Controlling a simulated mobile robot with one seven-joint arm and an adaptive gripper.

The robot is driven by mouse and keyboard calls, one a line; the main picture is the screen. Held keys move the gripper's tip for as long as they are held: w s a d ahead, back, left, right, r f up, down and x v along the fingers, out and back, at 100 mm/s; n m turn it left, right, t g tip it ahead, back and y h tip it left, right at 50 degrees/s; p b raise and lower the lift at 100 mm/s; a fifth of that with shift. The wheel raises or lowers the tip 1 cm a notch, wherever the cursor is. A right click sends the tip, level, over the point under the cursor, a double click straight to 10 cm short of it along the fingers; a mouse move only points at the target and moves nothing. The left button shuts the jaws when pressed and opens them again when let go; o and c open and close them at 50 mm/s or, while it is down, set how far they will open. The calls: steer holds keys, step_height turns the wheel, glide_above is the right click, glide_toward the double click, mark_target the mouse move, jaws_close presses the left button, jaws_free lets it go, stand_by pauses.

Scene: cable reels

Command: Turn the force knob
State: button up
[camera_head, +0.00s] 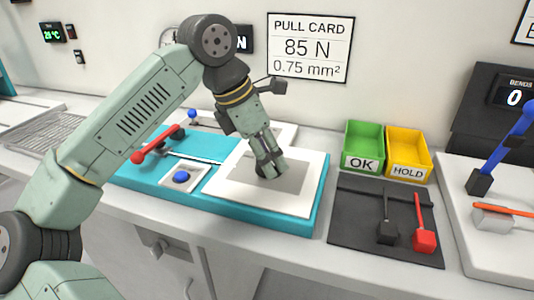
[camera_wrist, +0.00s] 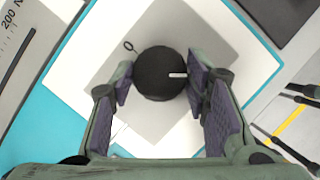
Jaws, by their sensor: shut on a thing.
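The force knob (camera_wrist: 158,72) is a round black knob with a white pointer line, in the middle of the wrist view. The line points to the right in that view. The knob stands on a grey panel with a white border (camera_wrist: 82,85) on a teal base. My gripper (camera_wrist: 165,85) has one finger on each side of the knob and is shut on it. In the head view my gripper (camera_head: 268,168) points down onto the panel, and its fingers hide most of the knob.
A blue button (camera_head: 181,176) and a red-handled lever (camera_head: 157,144) are left of my gripper. A green OK bin (camera_head: 362,140) and a yellow HOLD bin (camera_head: 408,150) stand to the right, behind a dark tray (camera_head: 350,220) with tools. A pull card (camera_head: 310,48) reads 85 N.

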stand_by(0.4)
steer(key=o, duration=1.2)
steer(key=shift+c, duration=0.2)
steer(key=v, duration=1.2)
steer(key=shift+d, duration=0.15)
